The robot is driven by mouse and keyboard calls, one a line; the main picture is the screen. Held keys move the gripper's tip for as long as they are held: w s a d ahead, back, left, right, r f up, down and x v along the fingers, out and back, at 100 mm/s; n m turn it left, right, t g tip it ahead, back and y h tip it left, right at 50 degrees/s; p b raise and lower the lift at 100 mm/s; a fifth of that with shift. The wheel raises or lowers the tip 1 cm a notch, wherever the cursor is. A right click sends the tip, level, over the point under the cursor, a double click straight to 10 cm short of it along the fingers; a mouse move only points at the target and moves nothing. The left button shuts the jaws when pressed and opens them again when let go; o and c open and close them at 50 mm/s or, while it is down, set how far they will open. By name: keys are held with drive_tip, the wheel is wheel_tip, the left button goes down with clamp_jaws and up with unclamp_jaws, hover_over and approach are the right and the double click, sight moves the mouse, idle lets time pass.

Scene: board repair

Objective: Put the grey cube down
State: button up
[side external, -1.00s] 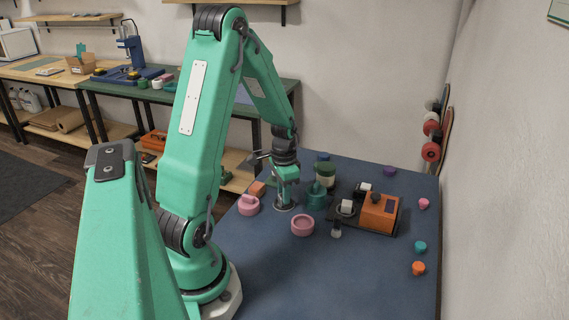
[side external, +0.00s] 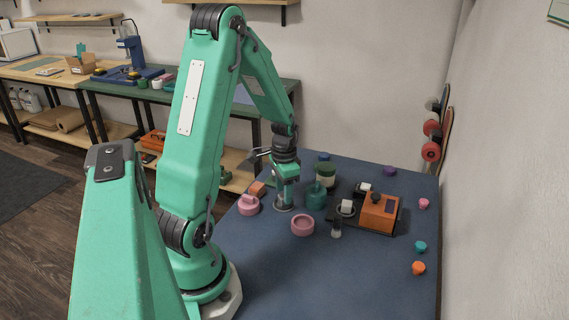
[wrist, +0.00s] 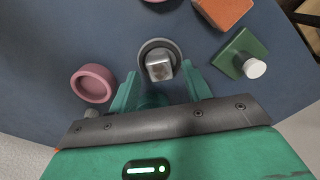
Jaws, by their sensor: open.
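The grey cube (wrist: 159,67) shows in the wrist view, over a round grey dish (wrist: 146,46). It appears to rest in the dish, near its front rim. My gripper (wrist: 158,72) is open, with one green finger on each side of the cube and visible gaps between. In the side view my gripper (side external: 285,198) points down over the grey dish (side external: 284,209) on the blue table. The cube is hard to make out there, hidden by the fingers.
A pink ring (side external: 302,226) stands just right of the dish and a pink pot (side external: 248,205) to its left. A green pot (side external: 316,196) and an orange machine (side external: 380,213) stand to the right. A green block (wrist: 243,50) lies near in the wrist view. The table's front is clear.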

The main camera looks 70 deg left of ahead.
wheel_tip(320, 180, up, 11)
drive_tip(key=shift+r, duration=0.15)
idle(0.4)
drive_tip(key=shift+d, duration=0.1)
idle(0.4)
drive_tip(key=s+d+r+t, duration=0.2)
drive_tip(key=d+r, duration=0.3)
drive_tip(key=d, duration=0.6)
drive_tip(key=s+d+r+t, duration=0.3)
drive_tip(key=s+d+r, duration=0.1)
drive_tip(key=d, duration=0.7)
drive_tip(key=shift+d+r+t, duration=0.2)
drive_tip(key=shift+r+t, duration=0.1)
drive_tip(key=shift+r, duration=0.45)
